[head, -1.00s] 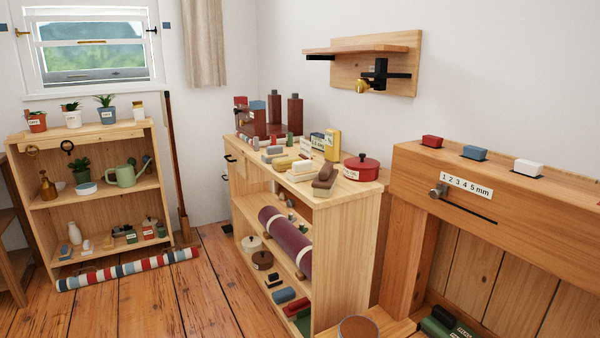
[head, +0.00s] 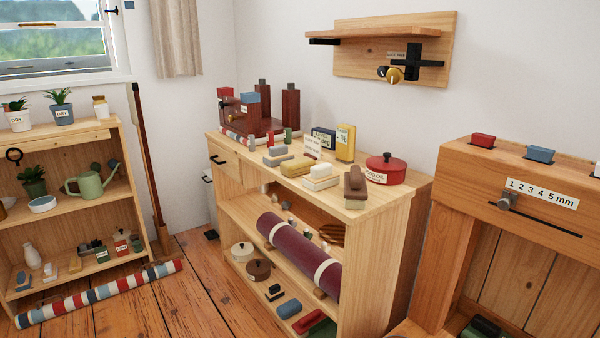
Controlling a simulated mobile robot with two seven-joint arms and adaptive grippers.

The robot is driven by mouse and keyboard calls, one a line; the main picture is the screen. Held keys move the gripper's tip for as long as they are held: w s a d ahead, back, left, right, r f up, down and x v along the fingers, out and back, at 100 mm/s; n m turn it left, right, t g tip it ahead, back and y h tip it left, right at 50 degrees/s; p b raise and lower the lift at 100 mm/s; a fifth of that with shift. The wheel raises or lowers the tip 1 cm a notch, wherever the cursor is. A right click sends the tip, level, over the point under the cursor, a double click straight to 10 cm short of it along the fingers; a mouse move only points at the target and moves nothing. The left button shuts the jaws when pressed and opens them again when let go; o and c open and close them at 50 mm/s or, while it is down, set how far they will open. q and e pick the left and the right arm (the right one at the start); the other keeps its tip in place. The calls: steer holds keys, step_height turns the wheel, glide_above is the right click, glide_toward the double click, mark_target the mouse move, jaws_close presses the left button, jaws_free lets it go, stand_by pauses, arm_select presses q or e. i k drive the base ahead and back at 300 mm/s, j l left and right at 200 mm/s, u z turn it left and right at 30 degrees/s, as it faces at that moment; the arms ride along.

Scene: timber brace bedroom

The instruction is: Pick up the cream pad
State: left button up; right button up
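A cream-white pad (head: 320,178) lies on top of the middle wooden cabinet, towards its front right. A yellowish-tan pad (head: 298,165) lies just behind and to the left of it. A smaller cream block (head: 75,264) sits on the lower shelf of the left bookcase; I cannot tell its exact kind. Neither of my grippers is in view.
Around the pads on the cabinet top (head: 392,197) stand a brown block (head: 355,188), a red lidded pot (head: 385,170), a yellow box (head: 345,143) and grey blocks (head: 277,156). A striped roll (head: 100,293) lies on the floor before the left bookcase.

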mark_target(321, 176)
steer(key=i+j, duration=0.25)
steer(key=j, duration=0.15)
steer(key=i+j, duration=0.25)
steer(key=j, duration=0.2)
steer(key=i+j, duration=0.25)
steer(key=j, duration=0.15)
steer(key=i+j, duration=0.25)
steer(key=j, duration=0.2)
steer(key=i+j, duration=0.25)
steer(key=j, duration=0.15)
steer(key=j+z, duration=0.15)
steer(key=z, duration=0.3)
steer(key=i+j+z, duration=0.1)
steer(key=z, duration=0.3)
steer(key=j+z, duration=0.2)
steer(key=z, duration=0.25)
